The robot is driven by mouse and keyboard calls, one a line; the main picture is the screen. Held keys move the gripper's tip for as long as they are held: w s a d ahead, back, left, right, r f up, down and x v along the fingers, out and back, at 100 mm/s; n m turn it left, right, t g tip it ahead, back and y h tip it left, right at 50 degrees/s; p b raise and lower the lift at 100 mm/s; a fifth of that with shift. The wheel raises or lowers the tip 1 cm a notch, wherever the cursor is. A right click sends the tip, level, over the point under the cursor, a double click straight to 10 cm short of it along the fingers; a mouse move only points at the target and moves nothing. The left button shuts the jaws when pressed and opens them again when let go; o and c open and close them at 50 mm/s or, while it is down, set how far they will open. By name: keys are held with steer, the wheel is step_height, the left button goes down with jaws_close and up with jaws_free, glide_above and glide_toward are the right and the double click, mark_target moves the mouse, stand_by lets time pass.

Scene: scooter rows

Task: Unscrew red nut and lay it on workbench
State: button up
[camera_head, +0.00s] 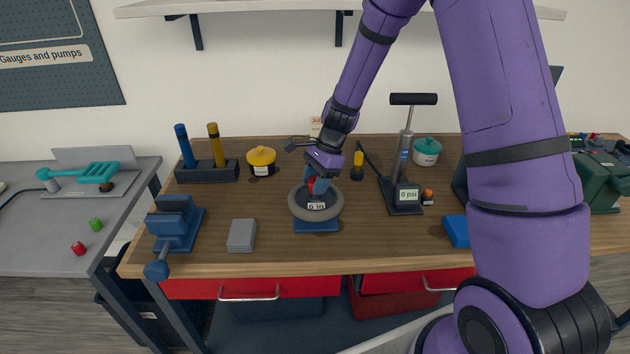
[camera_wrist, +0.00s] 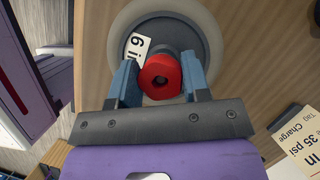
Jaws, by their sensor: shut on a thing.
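The red nut (camera_wrist: 160,75) is between the two blue fingers of my gripper (camera_wrist: 158,82) in the wrist view, over the hub of a grey wheel. In the head view my gripper (camera_head: 316,180) points down at the wheel (camera_head: 329,211), and only a bit of the red nut (camera_head: 311,184) shows. The wheel lies flat on a blue stand (camera_head: 316,226) and bears a "6 in" label. My gripper is shut on the red nut. I cannot tell whether the nut is still on its thread. The wooden workbench (camera_head: 280,262) extends around the stand.
A grey block (camera_head: 241,235) and a blue vise (camera_head: 174,225) stand to the left. A pump with a "0 psi" gauge (camera_head: 405,195) stands to the right. Bare wood lies between the grey block and the wheel stand.

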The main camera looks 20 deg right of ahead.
steer(key=n+g, duration=0.1)
steer(key=n, duration=0.2)
steer(key=n+g+h, duration=0.1)
steer(key=n, duration=0.2)
steer(key=shift+w+n, duration=0.15)
steer(key=shift+n, duration=0.15)
steer(key=n+g+h, duration=0.1)
steer(key=n, duration=0.3)
steer(key=shift+h, duration=0.3)
steer(key=o, duration=1)
steer(key=v, duration=1)
steer(key=shift+w+r, duration=0.3)
steer(key=shift+r, duration=0.05)
